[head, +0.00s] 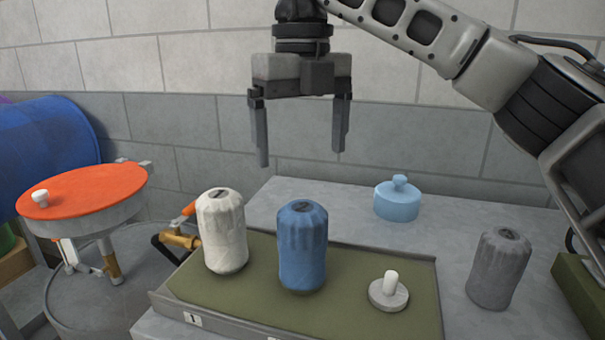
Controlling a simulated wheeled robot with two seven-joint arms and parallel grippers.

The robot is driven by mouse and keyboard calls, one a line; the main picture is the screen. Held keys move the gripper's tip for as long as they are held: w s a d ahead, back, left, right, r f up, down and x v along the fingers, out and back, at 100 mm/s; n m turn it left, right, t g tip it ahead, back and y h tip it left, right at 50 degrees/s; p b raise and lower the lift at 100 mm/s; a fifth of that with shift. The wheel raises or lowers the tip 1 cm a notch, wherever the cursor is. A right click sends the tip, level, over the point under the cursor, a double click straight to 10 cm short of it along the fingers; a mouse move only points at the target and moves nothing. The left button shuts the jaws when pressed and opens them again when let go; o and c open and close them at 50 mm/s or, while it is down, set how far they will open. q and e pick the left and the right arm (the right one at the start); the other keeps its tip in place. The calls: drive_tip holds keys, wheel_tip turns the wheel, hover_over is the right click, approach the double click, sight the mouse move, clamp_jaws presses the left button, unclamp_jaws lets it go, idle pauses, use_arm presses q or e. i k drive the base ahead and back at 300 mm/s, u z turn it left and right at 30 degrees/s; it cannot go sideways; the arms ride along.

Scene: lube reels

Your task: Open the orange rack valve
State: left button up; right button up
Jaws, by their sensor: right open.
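A brass valve (181,240) with an orange lever (189,209) and a dark bent spout sits at the left edge of the grey table, partly hidden behind the white canister. The lever slants up to the right, and its far end is hidden by that canister. A large orange-topped reel (95,188) with a white knob stands at the left, with another brass fitting (111,262) below it. My right gripper (301,158) is open and empty, fingers pointing down, above the back of the table and to the right of the valve. My left gripper is not in view.
A green-lined tray (355,318) holds a white canister (221,235), a blue canister (302,250) and a grey knobbed disc (388,292). A light-blue lidded pot (397,201) and a grey canister (497,270) stand on the table. A blue drum (45,145) is at far left.

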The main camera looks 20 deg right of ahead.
sight(188, 210)
drive_tip(key=k, duration=1)
